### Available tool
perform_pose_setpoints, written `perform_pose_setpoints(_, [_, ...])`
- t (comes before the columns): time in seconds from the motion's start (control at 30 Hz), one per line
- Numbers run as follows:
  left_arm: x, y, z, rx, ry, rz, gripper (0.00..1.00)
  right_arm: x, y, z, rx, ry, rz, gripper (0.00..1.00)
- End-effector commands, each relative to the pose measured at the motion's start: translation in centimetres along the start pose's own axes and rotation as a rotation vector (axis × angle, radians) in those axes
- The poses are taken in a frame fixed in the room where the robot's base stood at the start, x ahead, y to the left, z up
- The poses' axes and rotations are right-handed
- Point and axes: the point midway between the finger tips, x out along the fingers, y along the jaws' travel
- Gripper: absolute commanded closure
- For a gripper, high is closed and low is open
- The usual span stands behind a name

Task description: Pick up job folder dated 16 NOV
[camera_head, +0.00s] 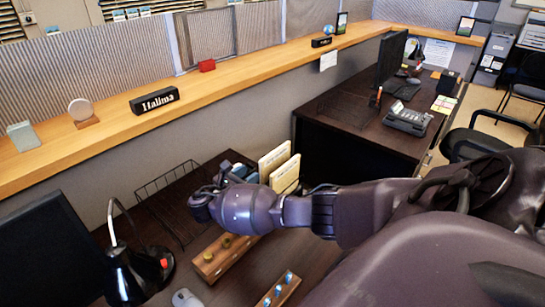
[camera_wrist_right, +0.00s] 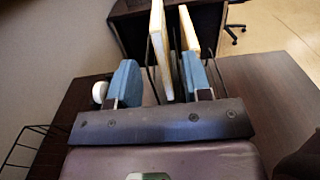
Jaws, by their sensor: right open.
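Two cream job folders stand upright in a dark wire holder on the dark desk. In the head view, one folder (camera_head: 275,159) is farther back and the other folder (camera_head: 286,176) is nearer; no date is readable. My right gripper (camera_head: 241,173) is beside them on their left, fingers toward them. In the right wrist view, my right gripper (camera_wrist_right: 160,65) is open with blue fingers. The left folder (camera_wrist_right: 159,45) lines up with the gap between the fingers; I cannot tell its depth. The right folder (camera_wrist_right: 188,28) shows above the right finger. My left gripper is not seen.
An empty wire tray (camera_head: 165,200) lies left of my gripper. A desk lamp (camera_head: 125,270), a monitor (camera_head: 45,255), a wooden block with knobs (camera_head: 222,255) and a mouse (camera_head: 186,298) are nearby. A wooden ledge (camera_head: 110,130) with a Halima nameplate (camera_head: 154,100) runs behind.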

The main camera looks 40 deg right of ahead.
Motion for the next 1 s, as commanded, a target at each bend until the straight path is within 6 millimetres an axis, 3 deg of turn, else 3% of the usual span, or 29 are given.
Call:
perform_pose_setpoints(0.13, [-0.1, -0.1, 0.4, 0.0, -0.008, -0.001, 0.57, 2.4, 0.0, 0.0, 0.0, -0.002, -0.002, 0.55])
perform_pose_setpoints(0.47, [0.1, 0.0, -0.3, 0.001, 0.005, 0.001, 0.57, 4.8, 0.1, 0.2, 0.003, 0.0, 0.001, 0.55])
perform_pose_setpoints(0.73, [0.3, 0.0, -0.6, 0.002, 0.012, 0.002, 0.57, 8.2, 0.2, 0.3, 0.001, 0.0, 0.001, 0.55])
perform_pose_setpoints(1.0, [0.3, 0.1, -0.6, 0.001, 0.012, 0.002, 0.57, 8.8, 0.2, 0.3, 0.002, 0.001, 0.002, 0.55])
